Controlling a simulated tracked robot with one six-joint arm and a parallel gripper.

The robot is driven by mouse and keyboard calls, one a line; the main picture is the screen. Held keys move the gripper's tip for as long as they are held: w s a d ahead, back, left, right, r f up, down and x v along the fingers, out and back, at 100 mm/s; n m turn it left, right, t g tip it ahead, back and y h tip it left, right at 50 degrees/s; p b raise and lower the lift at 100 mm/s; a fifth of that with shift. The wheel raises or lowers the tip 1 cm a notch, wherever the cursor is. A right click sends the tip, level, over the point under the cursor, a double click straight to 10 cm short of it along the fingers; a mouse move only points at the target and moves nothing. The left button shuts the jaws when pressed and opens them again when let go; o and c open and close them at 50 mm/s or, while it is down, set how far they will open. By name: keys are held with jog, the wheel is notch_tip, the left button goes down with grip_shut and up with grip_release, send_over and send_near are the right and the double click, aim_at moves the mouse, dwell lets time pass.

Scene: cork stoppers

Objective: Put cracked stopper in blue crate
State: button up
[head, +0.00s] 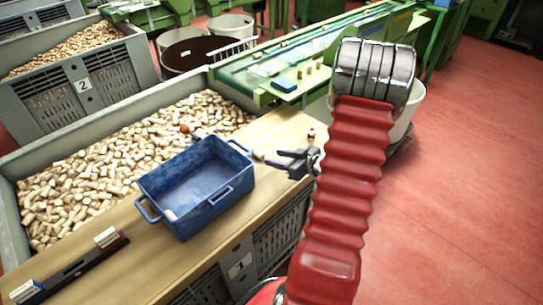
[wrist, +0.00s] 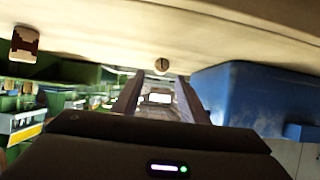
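The blue crate (head: 228,188) stands on the wooden bench, with one pale stopper (head: 170,214) inside in its near left corner. My gripper (head: 279,160) is low over the bench to the right of the crate, its fingers pointing left, apart and empty. A stopper (head: 258,155) lies just beyond the fingertips, between them and the crate. In the wrist view this stopper (wrist: 162,64) shows a dark line across its end face, which looks like a crack. The blue crate (wrist: 255,95) fills the right of that view.
Another stopper (head: 311,134) with a brown mark stands on the bench behind my gripper; it also shows in the wrist view (wrist: 24,40). A grey bin (head: 20,222) full of stoppers adjoins the bench. A dark rack (head: 75,268) lies at the front left.

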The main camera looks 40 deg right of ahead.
jog(key=v, duration=0.5)
dwell(0.5)
